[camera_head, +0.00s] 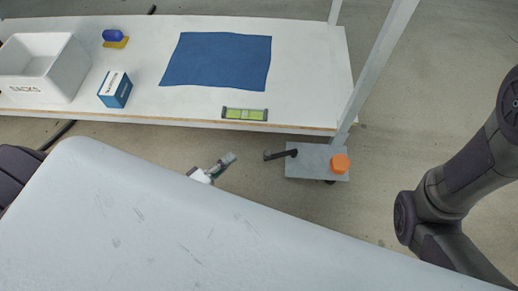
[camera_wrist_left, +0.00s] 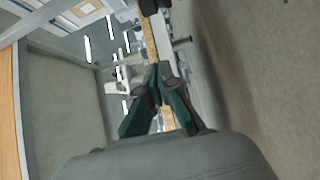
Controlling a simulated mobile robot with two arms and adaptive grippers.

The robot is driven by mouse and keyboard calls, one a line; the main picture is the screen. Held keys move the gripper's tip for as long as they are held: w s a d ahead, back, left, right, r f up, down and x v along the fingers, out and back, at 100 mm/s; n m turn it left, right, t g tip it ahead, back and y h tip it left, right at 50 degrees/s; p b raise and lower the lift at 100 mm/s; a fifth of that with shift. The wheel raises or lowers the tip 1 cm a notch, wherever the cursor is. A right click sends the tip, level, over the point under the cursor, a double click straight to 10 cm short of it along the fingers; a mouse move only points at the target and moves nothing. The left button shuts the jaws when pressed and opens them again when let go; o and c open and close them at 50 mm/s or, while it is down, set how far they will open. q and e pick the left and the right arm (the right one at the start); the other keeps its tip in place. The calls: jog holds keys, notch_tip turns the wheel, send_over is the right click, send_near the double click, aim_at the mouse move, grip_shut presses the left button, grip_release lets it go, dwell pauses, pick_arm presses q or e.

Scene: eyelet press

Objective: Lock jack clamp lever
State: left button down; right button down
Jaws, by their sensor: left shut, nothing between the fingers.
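A dark lever (camera_head: 279,155) sticks out to the left from a grey base plate (camera_head: 310,165) at the foot of a pale post, in the head view. I take it for the jack clamp lever. An orange round knob (camera_head: 340,163) sits on the plate's right part. My left gripper (camera_head: 231,158) is to the left of the lever's free end, with a gap between them. It points up and right, and its arm is hidden behind the pale foreground surface. In the left wrist view the gripper's dark green fingers (camera_wrist_left: 158,72) meet, with nothing held. I cannot clearly tell the lever there.
A white table (camera_head: 305,75) holds a white crate (camera_head: 66,85), a blue-and-white box (camera_head: 115,89), a blue cloth (camera_head: 220,60) and a green level (camera_head: 245,114). A pale post (camera_head: 372,70) rises beside the table. A large pale surface (camera_head: 180,235) fills the foreground. My right arm is at right.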

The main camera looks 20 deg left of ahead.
aim_at(281, 154)
pick_arm(q)
jog(key=w+d+b, duration=0.6)
jog(key=d, duration=0.1)
dwell(0.6)
